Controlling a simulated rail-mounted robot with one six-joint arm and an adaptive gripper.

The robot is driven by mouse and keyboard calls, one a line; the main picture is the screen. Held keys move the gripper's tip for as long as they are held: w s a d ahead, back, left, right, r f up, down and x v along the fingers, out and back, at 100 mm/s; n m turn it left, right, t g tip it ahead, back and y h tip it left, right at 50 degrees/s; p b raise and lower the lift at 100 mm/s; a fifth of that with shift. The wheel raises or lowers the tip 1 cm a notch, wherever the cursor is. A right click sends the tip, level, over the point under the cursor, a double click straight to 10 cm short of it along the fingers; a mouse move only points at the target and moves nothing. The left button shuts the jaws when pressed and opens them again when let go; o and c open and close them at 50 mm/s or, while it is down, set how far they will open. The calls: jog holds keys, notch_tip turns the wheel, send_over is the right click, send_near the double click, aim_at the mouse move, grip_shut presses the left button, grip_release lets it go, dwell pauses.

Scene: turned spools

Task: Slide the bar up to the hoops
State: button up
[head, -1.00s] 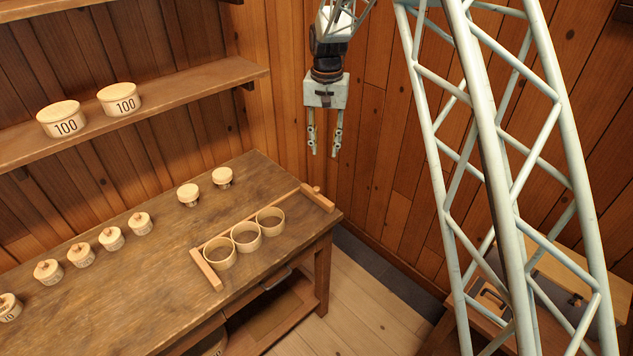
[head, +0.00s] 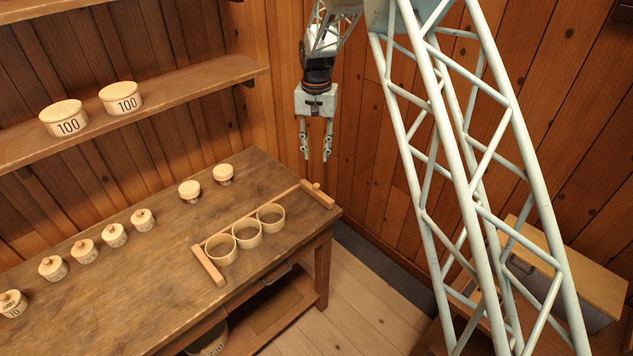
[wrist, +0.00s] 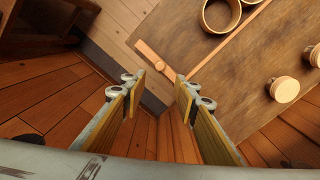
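Three round tan hoops (head: 247,234) stand in a row on the workbench; two show at the top of the wrist view (wrist: 221,16). A thin light-wood bar (head: 288,194) runs along their back side, between a wooden end piece at the left (head: 208,266) and a knobbed one at the right (head: 321,197). The bar (wrist: 228,41) and knobbed end piece (wrist: 152,59) also show in the wrist view. I cannot tell whether the bar touches the hoops. My gripper (head: 316,156) is open and empty, pointing down, above and beyond the bench's right end; its fingers (wrist: 160,85) are apart.
A shelf (head: 190,88) holds two tubs marked 100 (head: 121,99). Plank walls close in behind my gripper. A box (head: 570,280) is at lower right.

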aim_at(316, 185)
jog(key=shift+f, duration=0.15)
jog(key=shift+f+p, duration=0.55)
jog(key=shift+f, duration=6.15)
grip_shut()
